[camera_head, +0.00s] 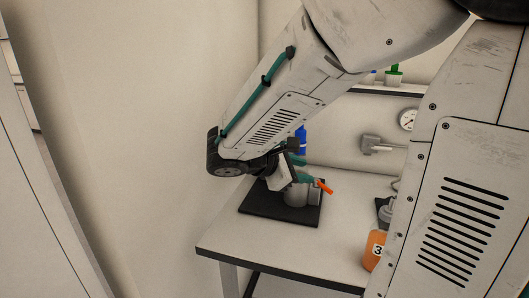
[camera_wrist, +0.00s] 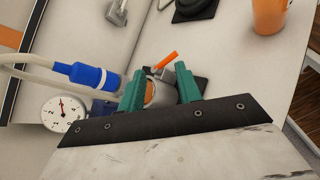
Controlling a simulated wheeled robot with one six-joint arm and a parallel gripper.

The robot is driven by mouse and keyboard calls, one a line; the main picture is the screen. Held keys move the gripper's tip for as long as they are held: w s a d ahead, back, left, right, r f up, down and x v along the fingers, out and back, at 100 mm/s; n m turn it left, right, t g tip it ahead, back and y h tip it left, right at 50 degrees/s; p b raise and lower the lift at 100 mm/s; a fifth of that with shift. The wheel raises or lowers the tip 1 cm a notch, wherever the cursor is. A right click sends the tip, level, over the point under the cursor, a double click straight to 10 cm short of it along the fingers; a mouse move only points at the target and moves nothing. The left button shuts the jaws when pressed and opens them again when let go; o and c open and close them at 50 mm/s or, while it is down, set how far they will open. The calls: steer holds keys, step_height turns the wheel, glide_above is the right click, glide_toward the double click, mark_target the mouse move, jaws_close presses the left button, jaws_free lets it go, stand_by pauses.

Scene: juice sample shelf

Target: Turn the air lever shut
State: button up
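An orange lever (camera_head: 324,186) sticks out from a grey metal fitting (camera_head: 298,197) on a black plate (camera_head: 262,205) on the table. In the wrist view the orange lever (camera_wrist: 165,61) shows just beyond my fingertips and slants up to the right. My gripper (camera_wrist: 159,75) has its two green fingers apart. Part of the grey fitting and a round orange-brown face (camera_wrist: 150,92) show between or behind the fingers. I cannot tell whether a finger touches the lever. In the head view my gripper (camera_head: 300,169) is over the plate, partly hidden by my wrist.
A blue cylinder (camera_wrist: 86,75) with pale hoses and a round gauge (camera_wrist: 62,113) lie left of my fingers. An orange cup marked 3 (camera_head: 374,252) stands near the table's front edge. A grey fixture (camera_head: 376,146) is on the back wall. The table's left front is clear.

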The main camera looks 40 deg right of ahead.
steer(key=w+a+f+n+t+h, duration=0.1)
steer(key=w+f+n+t+h, duration=0.1)
steer(key=w+n+t, duration=0.35)
steer(key=w+a+f+n+t+h, duration=0.25)
steer(key=w+n, duration=0.45)
steer(key=w, duration=0.4)
steer(key=w+d+y, duration=0.1)
steer(key=w+d, duration=0.3)
steer(key=d, duration=0.3)
steer(key=shift+d+t, duration=0.15)
steer(key=shift+t, duration=0.25)
steer(key=shift+c, duration=0.3)
jaws_close()
